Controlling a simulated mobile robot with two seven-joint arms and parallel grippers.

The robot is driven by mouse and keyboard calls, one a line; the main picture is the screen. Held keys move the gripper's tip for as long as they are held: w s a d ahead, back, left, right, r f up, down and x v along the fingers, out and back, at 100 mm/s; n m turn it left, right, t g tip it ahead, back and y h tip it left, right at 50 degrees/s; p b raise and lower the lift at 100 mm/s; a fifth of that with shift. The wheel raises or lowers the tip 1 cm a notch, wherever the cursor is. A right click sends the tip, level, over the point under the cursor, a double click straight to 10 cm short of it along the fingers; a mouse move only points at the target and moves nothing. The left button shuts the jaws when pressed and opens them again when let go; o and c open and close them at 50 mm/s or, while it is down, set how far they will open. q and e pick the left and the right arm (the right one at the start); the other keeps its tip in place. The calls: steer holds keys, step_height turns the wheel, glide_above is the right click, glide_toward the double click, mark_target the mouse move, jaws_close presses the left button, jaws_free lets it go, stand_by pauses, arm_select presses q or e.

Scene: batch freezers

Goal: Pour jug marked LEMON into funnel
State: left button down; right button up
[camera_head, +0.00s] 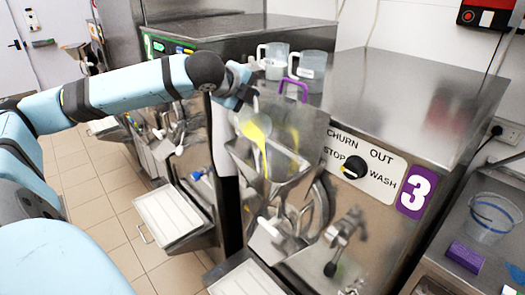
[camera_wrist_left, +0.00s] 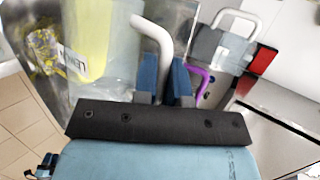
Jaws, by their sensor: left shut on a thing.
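My left gripper (camera_head: 243,90) is shut on the white handle of a clear jug with yellow liquid; it also shows in the left wrist view (camera_wrist_left: 166,82). The jug (camera_wrist_left: 100,85) carries a partly readable label that looks like LEMON. In the head view the jug is tilted over the steel funnel (camera_head: 240,156) on the front of machine 3. A yellow streak (camera_head: 265,158) runs down from the jug toward the funnel's inside. The jug's outline is faint in the head view. My right gripper is in neither view.
Two clear jugs, one left (camera_head: 274,68) and one right (camera_head: 312,72), stand on the machine top. A purple handle (camera_head: 293,84) stands just behind the funnel. The dial panel (camera_head: 365,167) is to the right. A clear bucket (camera_head: 490,218) and purple block (camera_head: 465,257) are at far right.

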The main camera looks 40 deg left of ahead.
arm_select(q)
steer(key=shift+d+r+p, duration=0.2)
steer(key=shift+d+p, duration=0.1)
steer(key=shift+p, duration=0.35)
steer(key=shift+s+d, duration=0.1)
steer(key=shift+d, duration=0.05)
steer(key=shift+d+r+m+y+p, duration=0.1)
steer(key=shift+d+m+y+p, duration=0.2)
steer(key=shift+y+p, duration=0.1)
steer(key=shift+s+d+t, duration=0.1)
steer(key=shift+d+t, duration=0.1)
steer(key=shift+t, duration=0.1)
